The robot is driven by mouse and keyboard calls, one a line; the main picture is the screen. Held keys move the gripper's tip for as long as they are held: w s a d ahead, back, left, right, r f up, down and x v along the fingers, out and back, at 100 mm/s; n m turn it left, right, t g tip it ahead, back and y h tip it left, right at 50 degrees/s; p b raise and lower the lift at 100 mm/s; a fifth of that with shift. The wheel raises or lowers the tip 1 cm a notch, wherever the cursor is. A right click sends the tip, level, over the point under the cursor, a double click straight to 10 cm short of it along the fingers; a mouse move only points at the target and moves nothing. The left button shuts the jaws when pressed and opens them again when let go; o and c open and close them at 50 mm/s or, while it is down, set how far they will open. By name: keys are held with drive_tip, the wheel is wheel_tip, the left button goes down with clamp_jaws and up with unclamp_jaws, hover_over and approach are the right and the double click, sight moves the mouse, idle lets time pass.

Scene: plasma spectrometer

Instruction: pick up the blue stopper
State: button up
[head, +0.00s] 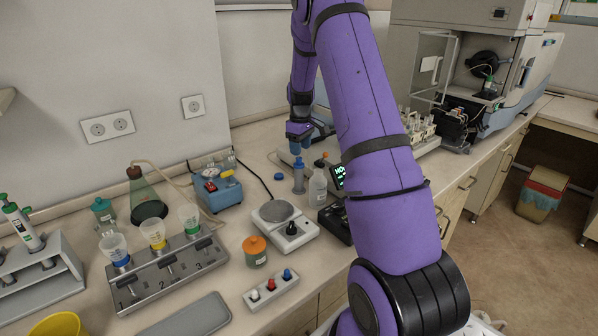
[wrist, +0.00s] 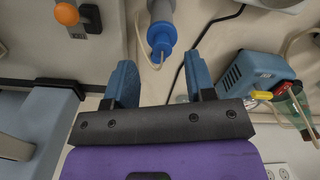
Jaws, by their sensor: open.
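A small blue stopper-like piece (head: 287,274) stands at the right end of a white block (head: 271,290), in line with a red and a white one. It is well in front of my gripper (head: 300,142), which is at the back of the bench. A blue bottle-like cylinder (head: 298,178) stands just below my gripper in the head view. In the wrist view, a blue tip (wrist: 162,40) on a grey-blue body shows between and beyond my open fingers (wrist: 162,85). Nothing is between the fingertips. I cannot tell from its shape if this tip is a stopper.
A white bottle (head: 318,185), a scale (head: 285,226) and an orange-lidded jar (head: 255,252) stand nearby. A blue pump box (head: 217,188) is left, also in the wrist view (wrist: 255,75). A numbered rack (head: 165,275) holds cups. A grey tray (head: 185,318) lies at the front.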

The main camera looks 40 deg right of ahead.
sight(299, 159)
wheel_tip(299, 159, down, 5)
drive_tip(key=shift+w+a+f, duration=0.1)
drive_tip(key=shift+w+a, duration=0.05)
drive_tip(key=shift+c, duration=0.2)
drive_tip(key=c, duration=0.8)
